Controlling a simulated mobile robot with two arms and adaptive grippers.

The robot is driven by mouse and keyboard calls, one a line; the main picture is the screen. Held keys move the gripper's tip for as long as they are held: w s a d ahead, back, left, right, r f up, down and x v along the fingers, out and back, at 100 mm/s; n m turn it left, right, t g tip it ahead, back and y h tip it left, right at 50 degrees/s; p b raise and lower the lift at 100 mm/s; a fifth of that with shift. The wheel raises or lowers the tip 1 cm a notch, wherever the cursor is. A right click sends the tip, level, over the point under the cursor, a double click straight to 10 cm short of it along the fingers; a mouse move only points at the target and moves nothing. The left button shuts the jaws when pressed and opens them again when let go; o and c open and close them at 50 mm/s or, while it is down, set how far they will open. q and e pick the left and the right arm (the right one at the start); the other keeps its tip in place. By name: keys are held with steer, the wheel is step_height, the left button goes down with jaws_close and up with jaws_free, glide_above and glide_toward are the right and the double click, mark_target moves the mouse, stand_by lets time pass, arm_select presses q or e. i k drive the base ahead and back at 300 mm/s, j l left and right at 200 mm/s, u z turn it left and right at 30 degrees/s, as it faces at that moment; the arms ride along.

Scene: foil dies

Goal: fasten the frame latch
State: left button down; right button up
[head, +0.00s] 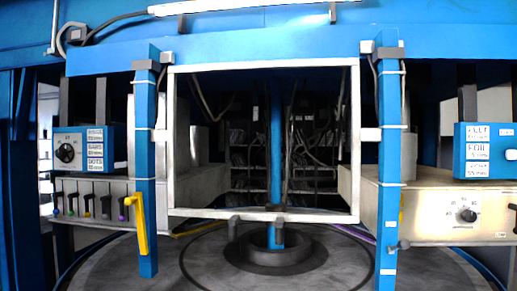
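A pale rectangular frame (263,214) stands upright between two blue posts, the left post (146,190) and the right post (390,180). White brackets join its sides to the posts. A yellow handle (141,225) hangs down at the left post, its top bent towards the left. A small grey lever (398,247) sticks out low on the right post. Dark grey pieces (233,226) sit at the frame's bottom bar. I cannot tell which of these parts is the frame latch, or whether it is fastened. Neither of my grippers is in view.
A round grey turntable (330,262) with a dark hub lies below the frame. Control boxes with dials flank the posts, at left (86,148) and right (485,150). A row of small levers (88,205) is at left. A blue beam (250,48) crosses above.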

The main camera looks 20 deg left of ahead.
mark_target(137, 199)
steer(key=u, duration=1.25)
steer(key=j+z, duration=0.2)
steer(key=j, duration=0.3)
steer(key=k+j+z, duration=0.15)
steer(key=j, duration=0.35)
steer(key=k+j+z, duration=0.2)
steer(key=j, duration=0.3)
steer(key=i+j+z, duration=0.2)
steer(key=j+z, duration=0.2)
steer(key=j, duration=0.65)
steer(key=j+z, duration=0.45)
steer(key=j, duration=0.65)
steer(key=i, duration=0.05)
